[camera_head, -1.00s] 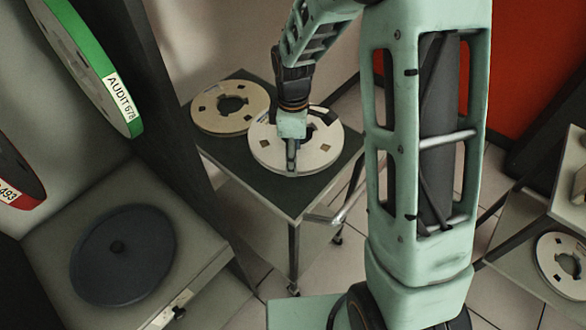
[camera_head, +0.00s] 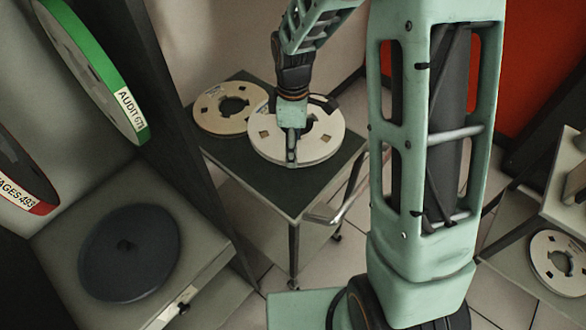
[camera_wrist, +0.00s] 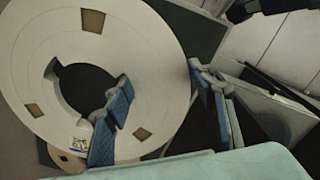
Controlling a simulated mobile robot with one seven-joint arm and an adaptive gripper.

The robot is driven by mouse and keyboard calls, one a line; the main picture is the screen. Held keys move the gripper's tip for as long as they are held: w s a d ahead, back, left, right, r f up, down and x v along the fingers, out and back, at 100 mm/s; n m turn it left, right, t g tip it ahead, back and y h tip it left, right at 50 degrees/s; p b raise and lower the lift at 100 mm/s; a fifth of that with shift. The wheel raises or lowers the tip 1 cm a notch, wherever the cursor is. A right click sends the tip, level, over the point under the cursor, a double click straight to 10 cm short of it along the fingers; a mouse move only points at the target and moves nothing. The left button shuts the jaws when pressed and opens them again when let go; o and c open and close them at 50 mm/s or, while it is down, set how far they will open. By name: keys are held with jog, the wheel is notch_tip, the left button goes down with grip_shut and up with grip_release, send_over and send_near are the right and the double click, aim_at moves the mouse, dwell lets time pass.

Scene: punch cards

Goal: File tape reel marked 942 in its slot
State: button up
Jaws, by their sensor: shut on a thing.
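A pale tape reel (camera_head: 322,139) is over the dark-topped cart (camera_head: 240,172) in the head view. My gripper (camera_head: 291,150) is shut on its ring. In the wrist view the reel (camera_wrist: 150,50) fills the left side, with one blue finger pad in its hub opening and the other outside its rim. The reel appears slightly above the cart top. I cannot read a number on it. A small marking by the inner finger is too blurred to read.
A tan reel (camera_head: 207,115) lies at the cart's back left. At left, a green-edged reel (camera_head: 82,65) reads AUDIT and a red-edged reel (camera_head: 20,185) ends in 493, above a dark disc (camera_head: 130,255). Another reel (camera_head: 540,252) lies on the right shelf.

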notch_tip(320, 180, up, 9)
jog(key=p, duration=0.6)
jog(key=shift+w, duration=0.1)
dwell(0.5)
